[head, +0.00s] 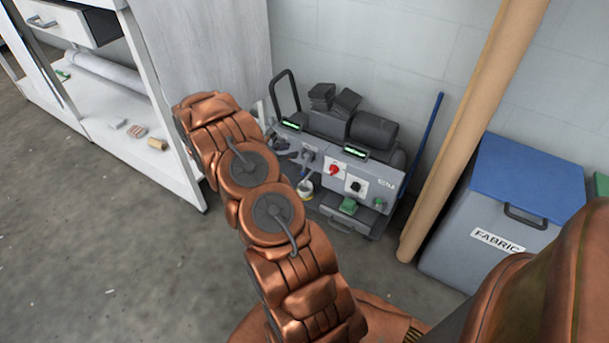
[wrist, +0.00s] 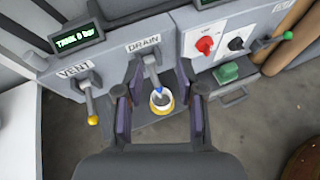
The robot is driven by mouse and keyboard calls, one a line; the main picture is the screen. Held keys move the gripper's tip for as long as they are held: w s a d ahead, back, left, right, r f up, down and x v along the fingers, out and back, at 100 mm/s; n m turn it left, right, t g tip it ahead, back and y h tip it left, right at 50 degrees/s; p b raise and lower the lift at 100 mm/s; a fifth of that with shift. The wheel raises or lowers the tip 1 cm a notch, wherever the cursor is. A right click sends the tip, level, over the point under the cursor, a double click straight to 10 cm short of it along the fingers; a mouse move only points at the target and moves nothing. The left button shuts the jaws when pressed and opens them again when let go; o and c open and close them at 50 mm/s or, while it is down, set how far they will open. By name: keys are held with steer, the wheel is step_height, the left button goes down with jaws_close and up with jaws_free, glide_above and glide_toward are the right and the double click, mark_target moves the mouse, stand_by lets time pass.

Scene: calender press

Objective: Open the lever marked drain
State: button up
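The drain lever (wrist: 152,72) hangs from the grey press panel (wrist: 170,27), below a plate marked DRAIN (wrist: 143,43). Its lower end is blue. My gripper (wrist: 160,82) is open, with one dark finger on each side of the drain lever and a gap showing on both sides. I see nothing held between the fingers. A white and yellow round vessel (wrist: 161,101) shows below the lever's blue end. It also shows in the head view (head: 306,188). In the head view my arm covers much of the panel's left part, and I cannot make out the gripper clearly.
The vent lever (wrist: 89,103), with a yellow knob, hangs left of the drain lever. A display (wrist: 77,38) reads TANK 0 bar. A blue-lidded fabric bin (head: 485,240) stands right.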

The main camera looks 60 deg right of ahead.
mark_target(304, 167)
step_height(304, 167, down, 14)
steer(key=d+n+t+b, duration=0.1)
steer(key=d+n+b, duration=0.2)
steer(key=shift+h, duration=0.3)
steer(key=shift+w+b+x, duration=0.2)
steer(key=shift+b+x, duration=0.45)
steer(key=shift+x, duration=1.1)
steer(key=shift+w+b+x, duration=0.15)
steer(key=shift+b+x, duration=0.5)
steer(key=shift+x, duration=1.1)
steer(key=shift+d+r, duration=0.15)
jaws_close()
